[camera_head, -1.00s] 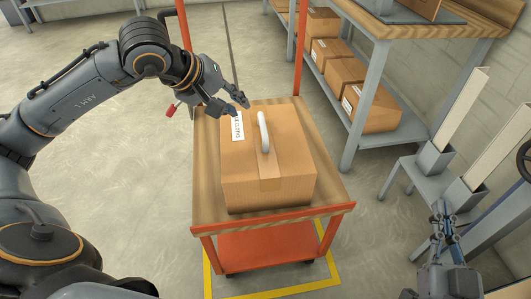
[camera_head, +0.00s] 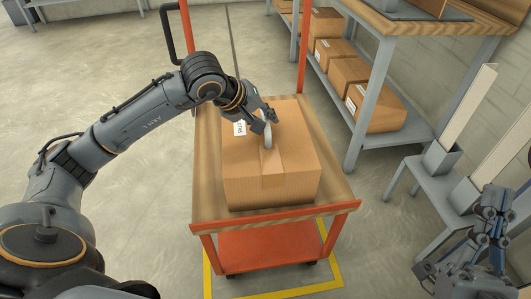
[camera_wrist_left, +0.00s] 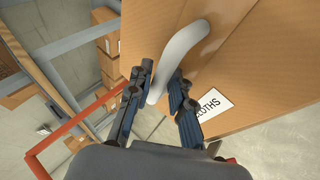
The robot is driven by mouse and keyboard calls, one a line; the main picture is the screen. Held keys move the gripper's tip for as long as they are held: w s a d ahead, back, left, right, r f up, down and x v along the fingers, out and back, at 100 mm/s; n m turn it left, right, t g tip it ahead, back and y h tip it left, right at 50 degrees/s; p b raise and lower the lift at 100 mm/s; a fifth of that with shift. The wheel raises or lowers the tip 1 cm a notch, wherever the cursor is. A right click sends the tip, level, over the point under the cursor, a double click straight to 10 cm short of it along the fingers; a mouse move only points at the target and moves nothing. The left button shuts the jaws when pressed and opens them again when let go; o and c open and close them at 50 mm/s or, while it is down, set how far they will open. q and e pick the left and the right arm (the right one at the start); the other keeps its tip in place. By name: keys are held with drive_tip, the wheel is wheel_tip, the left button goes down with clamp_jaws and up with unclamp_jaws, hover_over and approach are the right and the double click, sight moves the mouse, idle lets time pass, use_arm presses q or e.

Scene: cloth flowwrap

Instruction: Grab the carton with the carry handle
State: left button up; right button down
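A brown cardboard carton (camera_head: 245,183) with a white carry handle (camera_head: 267,138) on its top sits on the wooden top of an orange cart (camera_head: 205,200). A white label (camera_head: 240,128) lies by the handle; in the left wrist view the label (camera_wrist_left: 210,106) reads "CLOTHS". My left gripper (camera_head: 266,120) is over the far end of the handle. In the left wrist view its open fingers (camera_wrist_left: 163,85) stand on either side of the handle (camera_wrist_left: 182,52), with a gap. My right gripper (camera_head: 492,215) is at the lower right, far from the carton; its fingertips are unclear.
A workbench with a lower shelf of several brown cartons (camera_head: 378,105) stands right of the cart. A grey stand with upright white boards (camera_head: 472,103) is at the right. Yellow floor tape (camera_head: 300,290) surrounds the cart. The floor at the left is clear.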

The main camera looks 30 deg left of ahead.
use_arm(q)
drive_tip(key=shift+w, duration=0.1)
clamp_jaws()
idle(0.3)
